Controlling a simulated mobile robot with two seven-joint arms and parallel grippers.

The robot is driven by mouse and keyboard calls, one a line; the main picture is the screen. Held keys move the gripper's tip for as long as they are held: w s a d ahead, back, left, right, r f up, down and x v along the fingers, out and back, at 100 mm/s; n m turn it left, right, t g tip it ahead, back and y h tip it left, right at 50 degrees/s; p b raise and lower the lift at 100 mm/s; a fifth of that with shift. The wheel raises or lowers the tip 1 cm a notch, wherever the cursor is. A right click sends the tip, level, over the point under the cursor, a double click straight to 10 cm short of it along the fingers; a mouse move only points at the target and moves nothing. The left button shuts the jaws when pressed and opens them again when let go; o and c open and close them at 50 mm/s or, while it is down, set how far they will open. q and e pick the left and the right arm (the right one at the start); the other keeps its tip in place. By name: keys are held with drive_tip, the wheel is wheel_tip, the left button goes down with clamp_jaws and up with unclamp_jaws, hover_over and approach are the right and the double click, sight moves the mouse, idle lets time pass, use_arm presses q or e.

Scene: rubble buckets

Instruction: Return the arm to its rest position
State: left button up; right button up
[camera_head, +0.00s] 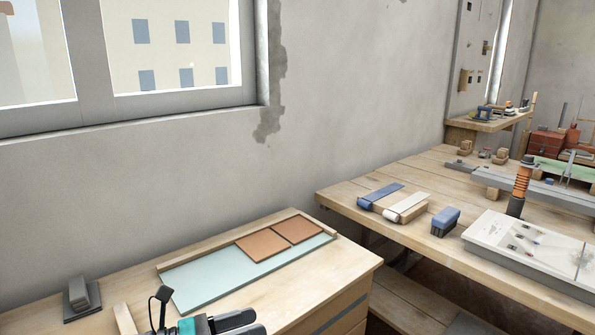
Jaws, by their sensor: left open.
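My left gripper (250,322) shows at the bottom edge of the head view, left of centre. Its dark fingers are spread and point to the right, with nothing seen between them. A teal part of my left arm (187,326) shows beside it. Most of this arm is cut off by the lower edge. The gripper appears in front of the near wooden cabinet top (325,268); whether it touches the top cannot be told. My right gripper is out of view.
A pale blue-green board (205,275) with two orange-brown tiles (263,245) lies on the cabinet top. A grey block (80,293) stands at left. A longer wooden table (385,225) at right holds rollers, a blue brush (445,220) and a white panel (520,240).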

use_arm(q)
drive_tip(key=s+a+f+m+t+y+p, duration=0.1)
drive_tip(key=s+f+m+y, duration=0.3)
drive_tip(key=m, duration=0.6)
drive_tip(key=s+a+f+m+t+y+p, duration=0.1)
drive_tip(key=s+a+f+m+y, duration=0.3)
drive_tip(key=m, duration=0.6)
drive_tip(key=s+a+f+m+t+y+p, duration=0.1)
drive_tip(key=s+a+f+m+y, duration=0.2)
drive_tip(key=s+f+m+y, duration=0.3)
drive_tip(key=s+f+m, duration=0.1)
drive_tip(key=s+m, duration=0.1)
drive_tip(key=m, duration=0.2)
drive_tip(key=shift+s+a+t+p, duration=0.2)
drive_tip(key=shift+s+t+p, duration=0.1)
drive_tip(key=shift+s, duration=0.05)
drive_tip(key=shift+s+f+y, duration=0.15)
drive_tip(key=shift+y, duration=0.15)
drive_tip(key=shift+c, duration=0.3)
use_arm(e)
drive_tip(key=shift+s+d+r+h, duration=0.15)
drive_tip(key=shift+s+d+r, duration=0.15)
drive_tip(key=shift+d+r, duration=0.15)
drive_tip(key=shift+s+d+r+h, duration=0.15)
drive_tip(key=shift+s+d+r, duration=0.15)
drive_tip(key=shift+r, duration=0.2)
